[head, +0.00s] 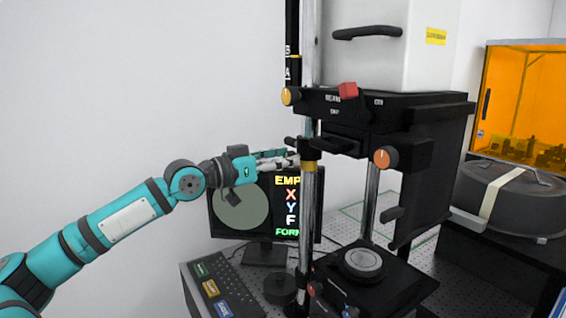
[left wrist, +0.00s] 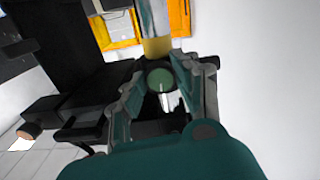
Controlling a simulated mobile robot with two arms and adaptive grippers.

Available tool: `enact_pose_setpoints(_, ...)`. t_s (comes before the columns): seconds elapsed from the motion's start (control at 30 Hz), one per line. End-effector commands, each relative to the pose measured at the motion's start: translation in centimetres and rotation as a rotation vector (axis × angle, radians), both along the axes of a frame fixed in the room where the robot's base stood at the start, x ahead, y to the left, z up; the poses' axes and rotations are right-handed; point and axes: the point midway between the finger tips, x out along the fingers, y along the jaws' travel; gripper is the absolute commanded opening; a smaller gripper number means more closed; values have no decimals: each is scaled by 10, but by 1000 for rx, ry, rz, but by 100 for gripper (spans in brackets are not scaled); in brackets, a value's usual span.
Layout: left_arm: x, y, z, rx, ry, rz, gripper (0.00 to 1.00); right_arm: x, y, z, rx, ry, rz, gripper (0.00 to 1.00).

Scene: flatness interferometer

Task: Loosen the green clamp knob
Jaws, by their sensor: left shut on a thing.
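The green clamp knob (left wrist: 160,79) shows in the left wrist view as a round green face with a pale line, just below a yellow collar on the post. My left gripper (left wrist: 161,72) has its two fingers on either side of the knob and is shut on it. In the head view my left gripper (head: 284,159) reaches in from the left to the post, just above the yellow collar (head: 309,168). The knob is hidden there behind the fingers and post. My right gripper is in neither view.
A monitor (head: 239,213) stands behind and below my left gripper. An orange knob (head: 386,158) and a red knob (head: 348,91) are on the black instrument head. A round part (head: 362,262) sits on the stage below. The wall side at left is clear.

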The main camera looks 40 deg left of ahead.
Motion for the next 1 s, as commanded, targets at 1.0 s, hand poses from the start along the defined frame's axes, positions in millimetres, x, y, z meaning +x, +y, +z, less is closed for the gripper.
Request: enact_pose_setpoints(1.0,0,1,0,842,-353,2,0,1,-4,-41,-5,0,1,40)
